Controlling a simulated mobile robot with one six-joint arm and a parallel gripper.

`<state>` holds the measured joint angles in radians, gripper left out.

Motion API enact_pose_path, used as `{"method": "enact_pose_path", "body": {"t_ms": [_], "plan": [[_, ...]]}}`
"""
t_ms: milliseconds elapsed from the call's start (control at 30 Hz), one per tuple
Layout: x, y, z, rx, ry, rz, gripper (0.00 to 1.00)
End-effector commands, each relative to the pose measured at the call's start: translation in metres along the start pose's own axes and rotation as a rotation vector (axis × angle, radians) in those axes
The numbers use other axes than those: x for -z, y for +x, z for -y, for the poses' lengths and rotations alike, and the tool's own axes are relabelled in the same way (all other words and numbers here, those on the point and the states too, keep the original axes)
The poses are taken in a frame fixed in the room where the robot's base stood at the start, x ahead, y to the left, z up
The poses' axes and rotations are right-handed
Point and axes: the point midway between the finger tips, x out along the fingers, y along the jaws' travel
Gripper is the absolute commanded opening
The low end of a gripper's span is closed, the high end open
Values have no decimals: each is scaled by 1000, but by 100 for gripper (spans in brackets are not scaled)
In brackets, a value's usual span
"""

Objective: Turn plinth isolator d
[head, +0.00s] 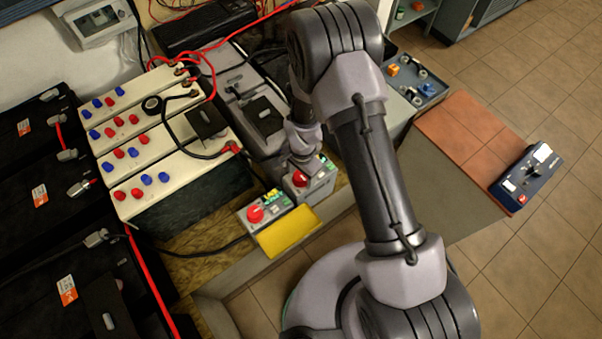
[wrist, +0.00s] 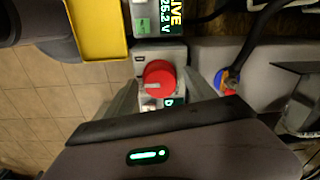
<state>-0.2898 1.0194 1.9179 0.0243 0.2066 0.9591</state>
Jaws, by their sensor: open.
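Two grey isolator boxes with red round knobs sit side by side on the plinth. The left box (head: 248,225) has a lit display; it shows in the wrist view (wrist: 143,18) with "LIVE" and "25.2 V". My gripper (head: 302,160) is at the right box (head: 319,187). In the wrist view my open fingers (wrist: 160,90) stand either side of its red knob (wrist: 159,73), whose pale mark lies roughly crosswise. I cannot tell whether the fingers touch it. This box's display is mostly hidden behind my gripper. I cannot read which box is d.
A yellow tray (head: 288,233) adjoins the left box. White battery blocks (head: 150,130) with red and blue caps and cables stand left. A blue parts tray (head: 415,80) lies behind my arm. A dark blue device (head: 527,177) lies right. Tiled floor (head: 560,270) is clear at lower right.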

Motion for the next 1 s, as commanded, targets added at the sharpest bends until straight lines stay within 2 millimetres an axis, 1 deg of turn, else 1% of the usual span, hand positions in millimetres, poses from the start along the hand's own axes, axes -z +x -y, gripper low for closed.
{"method": "enact_pose_path", "body": {"t_ms": [67, 167, 267, 500, 600, 700, 833, 1000], "plan": [[0, -2, 0, 0, 0, 0, 64], [0, -13, 0, 1, 0, 0, 64], [0, -37, 0, 1, 0, -1, 64], [0, -116, 1, 3, 0, -2, 64], [1, -144, 1, 3, 1, -2, 64], [0, -162, 0, 2, 0, -1, 64], [0, -173, 0, 1, 0, 0, 64], [0, -174, 0, 0, 0, 0, 64]]}}
